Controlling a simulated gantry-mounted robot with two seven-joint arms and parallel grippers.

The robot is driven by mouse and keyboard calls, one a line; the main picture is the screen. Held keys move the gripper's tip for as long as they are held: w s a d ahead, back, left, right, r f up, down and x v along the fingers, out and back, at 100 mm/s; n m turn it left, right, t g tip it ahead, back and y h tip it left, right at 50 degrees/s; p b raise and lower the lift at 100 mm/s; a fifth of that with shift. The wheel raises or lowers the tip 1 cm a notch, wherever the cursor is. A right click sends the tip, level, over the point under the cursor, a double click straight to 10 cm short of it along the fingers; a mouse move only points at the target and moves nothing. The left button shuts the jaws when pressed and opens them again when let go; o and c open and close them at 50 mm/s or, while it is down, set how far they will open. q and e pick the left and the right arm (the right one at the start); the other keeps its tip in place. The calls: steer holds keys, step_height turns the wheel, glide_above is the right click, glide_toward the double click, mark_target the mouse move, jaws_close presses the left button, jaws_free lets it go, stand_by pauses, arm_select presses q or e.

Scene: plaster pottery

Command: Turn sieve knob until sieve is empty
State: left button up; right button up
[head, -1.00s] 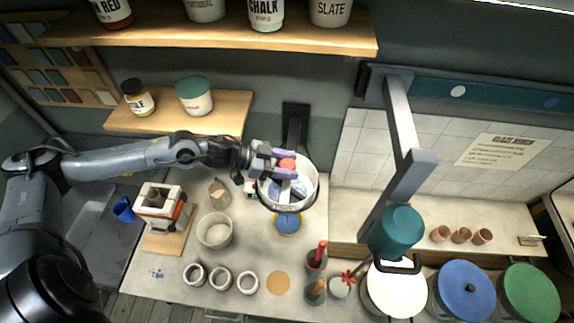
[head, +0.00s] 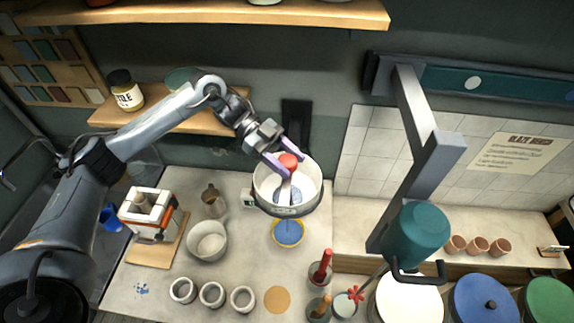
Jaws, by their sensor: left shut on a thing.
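The white sieve (head: 266,186) is held by a dark ring mount above the table. Blue material (head: 310,192) shows inside it, beside a grey bar. The red sieve knob (head: 288,160) stands at its upper middle. My left gripper (head: 287,165) reaches in from the upper left, its purple fingers on both sides of the knob and shut on it. Below the sieve, a blue-filled bowl with a yellow rim (head: 289,232) stands on the table. My right gripper is not in view.
A pale bowl (head: 207,241), several white rings (head: 212,294) and an orange-white block (head: 146,207) on a board stand to the left. Tool cups (head: 319,274) stand at the front right. A teal mixer-like head (head: 417,234) hangs at right.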

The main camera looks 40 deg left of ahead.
mark_target(288, 160)
arm_select(q)
steer(key=shift+d+m+g+b, duration=0.1)
steer(key=shift+m+g+b, duration=0.2)
steer(key=shift+m+g, duration=0.15)
steer(key=o, duration=1)
steer(key=shift+c, duration=0.2)
steer(key=shift+r+b, duration=0.3)
steer(key=shift+r, duration=0.25)
step_height(288, 160, up, 3)
steer(key=shift+f, duration=0.2)
steer(key=d+r+b, duration=0.3)
steer(key=d+r, duration=0.4)
steer(key=d, duration=0.4)
steer(key=shift+d+r, duration=0.15)
steer(key=shift+d, duration=0.2)
